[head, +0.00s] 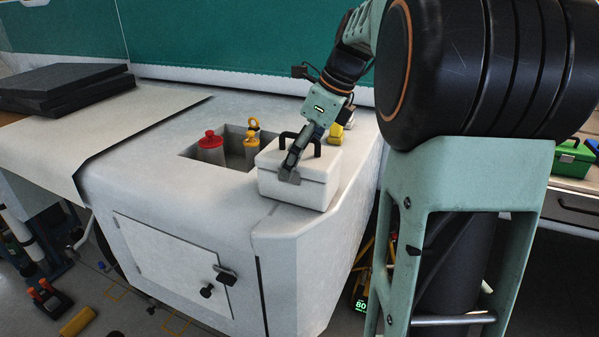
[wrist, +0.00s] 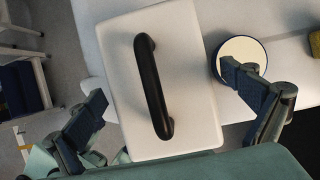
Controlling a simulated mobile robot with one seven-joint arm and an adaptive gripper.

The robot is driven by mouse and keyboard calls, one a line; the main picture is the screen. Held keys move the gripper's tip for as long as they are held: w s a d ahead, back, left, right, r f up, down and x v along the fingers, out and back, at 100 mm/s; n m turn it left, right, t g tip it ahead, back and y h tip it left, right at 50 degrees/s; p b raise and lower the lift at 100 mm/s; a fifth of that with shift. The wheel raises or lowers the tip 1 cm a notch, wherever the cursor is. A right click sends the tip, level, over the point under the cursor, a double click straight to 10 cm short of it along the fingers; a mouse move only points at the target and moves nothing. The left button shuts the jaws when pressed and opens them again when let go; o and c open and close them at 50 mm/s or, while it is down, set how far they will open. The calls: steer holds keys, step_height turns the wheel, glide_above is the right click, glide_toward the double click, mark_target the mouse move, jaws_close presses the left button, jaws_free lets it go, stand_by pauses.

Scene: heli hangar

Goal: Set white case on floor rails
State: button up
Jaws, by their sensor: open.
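The white case (head: 300,180) stands upright on the white cabinet top near its front right corner, with a black handle (head: 313,140) on its lid. My gripper (head: 291,176) is at the case, with one finger visible in front of its near side. In the wrist view, the case (wrist: 185,60) and its black handle (wrist: 152,85) lie between the two spread fingers of my open gripper (wrist: 168,103). I cannot tell whether either finger touches the case. Thin yellow-orange outlines (head: 118,293) mark the floor at lower left; I cannot tell whether they are the floor rails.
The cabinet (head: 135,180) has a recess holding a red-capped container (head: 210,148) and a yellow-topped one (head: 251,135). A round white-topped object (wrist: 243,54) sits beside the case by one finger. Black slabs (head: 62,84) lie at left; a green case (head: 572,160) stands far right.

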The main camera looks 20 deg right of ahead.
steer(key=shift+f, duration=0.2)
steer(key=shift+r, duration=0.1)
steer(key=c, duration=1.8)
steer(key=shift+r, duration=0.15)
